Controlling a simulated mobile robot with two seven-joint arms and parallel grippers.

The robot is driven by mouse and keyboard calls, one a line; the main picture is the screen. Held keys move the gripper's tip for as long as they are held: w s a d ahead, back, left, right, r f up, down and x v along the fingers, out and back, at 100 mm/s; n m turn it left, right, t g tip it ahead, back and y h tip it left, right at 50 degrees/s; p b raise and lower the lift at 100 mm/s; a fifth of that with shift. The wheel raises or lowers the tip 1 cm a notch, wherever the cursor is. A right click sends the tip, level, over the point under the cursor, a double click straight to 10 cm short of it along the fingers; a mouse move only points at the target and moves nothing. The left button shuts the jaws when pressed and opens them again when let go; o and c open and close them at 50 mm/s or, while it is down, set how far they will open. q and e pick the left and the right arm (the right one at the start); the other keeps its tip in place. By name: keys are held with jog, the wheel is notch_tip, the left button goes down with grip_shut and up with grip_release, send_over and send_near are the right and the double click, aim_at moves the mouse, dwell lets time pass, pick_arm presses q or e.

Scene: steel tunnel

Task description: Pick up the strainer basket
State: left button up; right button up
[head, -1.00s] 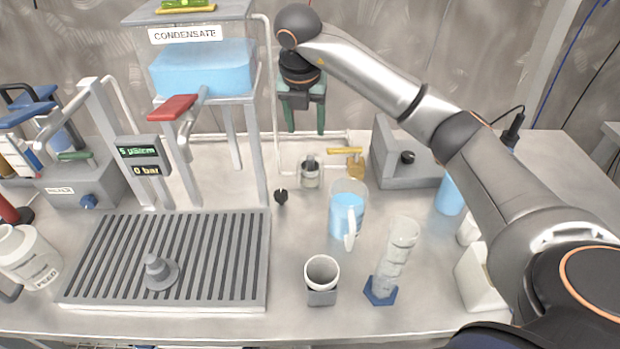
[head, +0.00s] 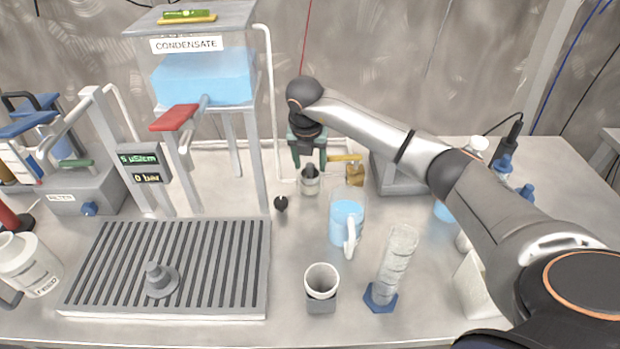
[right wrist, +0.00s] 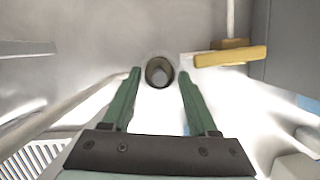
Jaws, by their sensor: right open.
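A small grey metal cylinder with a dark top, which looks like the strainer basket (head: 310,186), stands upright near the back of the bench beside the pipework. In the right wrist view, the strainer basket (right wrist: 159,72) shows as a round, dark-centred opening just beyond the fingertips. My right gripper (head: 309,164) points down right above it, its green fingers open and apart. In the right wrist view, the gripper (right wrist: 159,76) has nothing between its fingers. I cannot tell whether the fingertips touch the cylinder. My left gripper is not in view.
A yellow-handled valve (head: 346,158) is close on the right of the cylinder. A condensate tank (head: 204,76) on legs stands to the left. A blue-filled jug (head: 346,222), a cup (head: 321,282) and a measuring cylinder (head: 397,255) stand in front. A slatted drain tray (head: 262,290) lies front left.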

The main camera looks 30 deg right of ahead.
grip_shut()
dwell(0.4)
dwell(1.0)
